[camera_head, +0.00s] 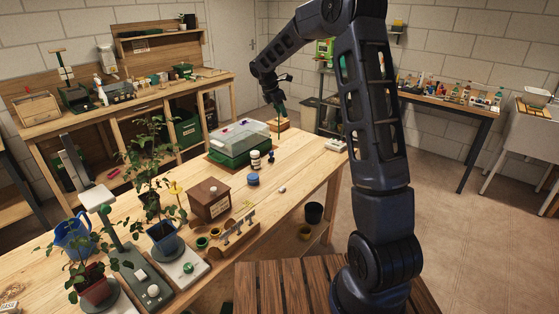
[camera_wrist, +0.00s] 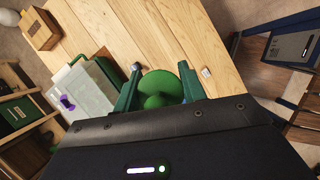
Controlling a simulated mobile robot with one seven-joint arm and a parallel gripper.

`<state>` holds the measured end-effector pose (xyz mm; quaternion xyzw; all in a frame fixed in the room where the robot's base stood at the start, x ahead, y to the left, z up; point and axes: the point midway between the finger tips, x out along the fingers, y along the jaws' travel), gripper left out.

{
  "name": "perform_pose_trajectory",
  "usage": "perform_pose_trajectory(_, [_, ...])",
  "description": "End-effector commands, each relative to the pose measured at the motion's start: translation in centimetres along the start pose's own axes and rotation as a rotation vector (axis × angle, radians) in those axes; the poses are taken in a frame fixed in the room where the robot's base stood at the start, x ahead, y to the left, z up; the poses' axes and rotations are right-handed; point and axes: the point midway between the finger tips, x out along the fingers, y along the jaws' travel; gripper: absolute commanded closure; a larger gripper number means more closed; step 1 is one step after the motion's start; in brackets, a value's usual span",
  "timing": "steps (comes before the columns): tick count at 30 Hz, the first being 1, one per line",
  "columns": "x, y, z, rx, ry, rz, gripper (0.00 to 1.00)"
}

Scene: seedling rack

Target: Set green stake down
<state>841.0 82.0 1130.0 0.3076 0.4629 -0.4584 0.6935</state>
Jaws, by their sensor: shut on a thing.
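My gripper (camera_head: 279,103) is over the far end of the wooden bench, to the right of the green seed tray with a clear lid. In the wrist view, my gripper (camera_wrist: 160,88) has its two green fingers closed around the green stake (camera_wrist: 158,84), which shows as a rounded green piece between them. In the head view the stake is thin and dark against the fingers. Whether its lower end touches the bench cannot be told.
The lidded green tray (camera_head: 231,152) stands just left of my gripper. Small jars (camera_head: 255,160), a wooden box (camera_head: 210,200) and potted plants stand nearer on the bench (camera_head: 308,170). A small wooden block (camera_head: 284,126) lies near my gripper. Bare wood lies around the stake.

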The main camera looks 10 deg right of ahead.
Motion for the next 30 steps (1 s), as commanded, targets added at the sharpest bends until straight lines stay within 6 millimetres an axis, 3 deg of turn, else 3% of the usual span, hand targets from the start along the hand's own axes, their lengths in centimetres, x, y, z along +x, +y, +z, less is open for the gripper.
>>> perform_pose_trajectory(15, [10.3, -0.1, -4.3, -0.002, 0.001, -0.002, 0.8])
perform_pose_trajectory(30, [14.6, -0.1, -6.1, -0.002, 0.0, -0.002, 0.8])
